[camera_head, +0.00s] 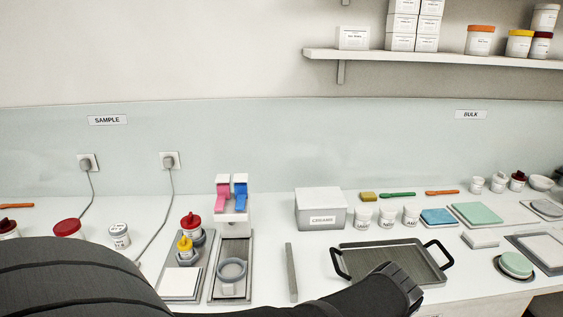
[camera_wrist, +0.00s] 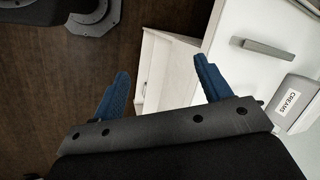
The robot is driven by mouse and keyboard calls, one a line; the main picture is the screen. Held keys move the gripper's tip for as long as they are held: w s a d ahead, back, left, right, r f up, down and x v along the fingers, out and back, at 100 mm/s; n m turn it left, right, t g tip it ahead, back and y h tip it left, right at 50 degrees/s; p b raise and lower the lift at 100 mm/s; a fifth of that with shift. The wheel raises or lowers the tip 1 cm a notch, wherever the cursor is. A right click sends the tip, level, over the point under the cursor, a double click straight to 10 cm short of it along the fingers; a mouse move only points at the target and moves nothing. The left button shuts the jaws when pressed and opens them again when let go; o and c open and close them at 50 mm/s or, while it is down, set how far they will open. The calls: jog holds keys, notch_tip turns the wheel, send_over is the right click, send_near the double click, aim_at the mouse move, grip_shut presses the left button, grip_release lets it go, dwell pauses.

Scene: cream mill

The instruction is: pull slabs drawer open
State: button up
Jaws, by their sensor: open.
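My gripper (camera_wrist: 164,78) shows in the wrist view with its two blue fingers spread apart and nothing between them. Beyond the fingers is a white cabinet (camera_wrist: 165,65). No label reading SLABS shows in either view, so I cannot tell which drawer is the slabs drawer. In the head view no drawer front can be made out clearly.
A dark wood floor (camera_wrist: 45,90) fills the wrist view's left side. In the head view, the white counter holds a black-handled tray (camera_head: 400,262), a CREAMS box (camera_head: 320,208), several jars, and a pink-and-blue dispenser (camera_head: 233,200). A shelf (camera_head: 430,60) hangs above.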

jog(key=shift+t+y, duration=0.5)
jog(key=shift+y, duration=0.4)
jog(key=d, duration=0.1)
jog(key=w+d+f, duration=0.1)
jog(key=w+d, duration=0.1)
jog(key=shift+d+f, duration=0.25)
jog(key=shift+d, duration=0.1)
jog(key=c, duration=0.9)
jog(key=d+f+m+t+y, duration=0.1)
jog(key=d+f+t, duration=0.2)
jog(key=d, duration=0.4)
jog(key=d+f+m+t+y, duration=0.1)
jog(key=d+f+t, duration=0.25)
jog(key=d, duration=0.35)
jog(key=s+d+f+m+t+h, duration=0.2)
jog(key=s+d+f+t+h, duration=0.15)
jog(key=d+f, duration=0.3)
jog(key=s+d+f+m+t+h, duration=0.2)
jog(key=s+d+f+h, duration=0.1)
jog(key=s+d+f, duration=0.4)
jog(key=w, duration=0.6)
jog(key=w+d+f, duration=0.1)
jog(key=w, duration=0.5)
jog(key=w+f, duration=0.1)
jog(key=w, duration=0.6)
jog(key=shift+d+f, duration=0.15)
jog(key=shift+s, duration=0.1)
grip_shut()
